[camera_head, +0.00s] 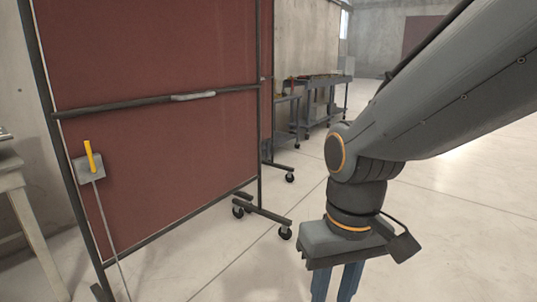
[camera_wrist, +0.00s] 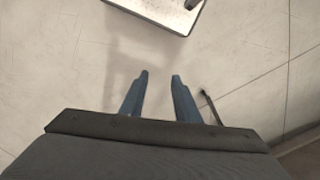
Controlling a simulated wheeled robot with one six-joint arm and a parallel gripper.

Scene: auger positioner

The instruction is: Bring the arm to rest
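My arm (camera_head: 440,95) reaches in from the upper right in the head view and bends downward at the wrist. My gripper (camera_head: 337,288) hangs below it over the pale floor, with its two blue fingers pointing down. In the wrist view the fingers of my gripper (camera_wrist: 160,76) stand apart with bare floor between them. The gripper is open and empty, and it touches nothing that I can see. The fingertips are cut off at the bottom of the head view.
A dark red screen (camera_head: 160,145) on casters stands left of my gripper, with a yellow lever (camera_head: 89,156) on a grey plate. A table (camera_head: 12,180) is at the left edge. Carts (camera_head: 325,82) stand along the back wall. The floor (camera_head: 455,235) to the right is clear.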

